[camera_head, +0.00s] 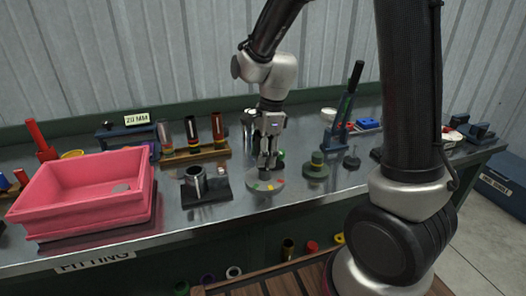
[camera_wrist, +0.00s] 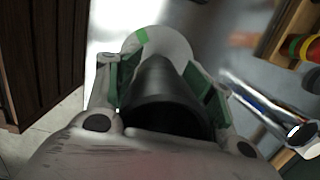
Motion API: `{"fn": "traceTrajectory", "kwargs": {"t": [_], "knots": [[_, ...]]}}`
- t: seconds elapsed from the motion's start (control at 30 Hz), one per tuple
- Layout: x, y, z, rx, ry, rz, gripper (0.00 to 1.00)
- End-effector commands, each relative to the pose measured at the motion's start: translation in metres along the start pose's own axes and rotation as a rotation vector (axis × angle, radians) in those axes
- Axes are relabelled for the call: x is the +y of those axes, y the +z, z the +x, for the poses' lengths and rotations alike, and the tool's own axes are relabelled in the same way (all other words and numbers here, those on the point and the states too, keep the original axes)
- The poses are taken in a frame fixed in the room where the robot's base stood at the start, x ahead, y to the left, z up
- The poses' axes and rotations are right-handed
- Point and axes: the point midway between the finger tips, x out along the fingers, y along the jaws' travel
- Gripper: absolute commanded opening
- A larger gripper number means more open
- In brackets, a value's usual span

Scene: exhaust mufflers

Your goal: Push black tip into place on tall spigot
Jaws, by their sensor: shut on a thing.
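My gripper (camera_head: 267,164) points down over a pale round disc (camera_head: 265,184) with coloured marks on the bench. In the wrist view my gripper (camera_wrist: 164,68) is shut on the black tip (camera_wrist: 165,98), a dark tapering tube between its two green-padded fingers. The pale disc (camera_wrist: 157,42) with a green mark shows just beyond the tip. In the head view the fingers mostly hide the tip. I cannot make out a tall spigot under it, nor tell whether the tip touches the disc or is seated on anything.
A silver tube on a dark block (camera_head: 195,185) stands left of the disc, and a green stepped stand (camera_head: 316,167) right of it. A pink bin (camera_head: 85,190) is at the left. A wooden rack (camera_head: 197,155) with coloured tubes stands behind. A blue lever press (camera_head: 341,125) is at the back right.

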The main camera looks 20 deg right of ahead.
Motion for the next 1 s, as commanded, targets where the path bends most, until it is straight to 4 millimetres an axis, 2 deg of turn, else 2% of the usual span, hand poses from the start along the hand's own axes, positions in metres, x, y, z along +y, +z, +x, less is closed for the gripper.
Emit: {"fn": "traceTrajectory", "kwargs": {"t": [1.0], "knots": [[0.001,-0.004,0.026,0.001,0.004,0.001,0.29]]}}
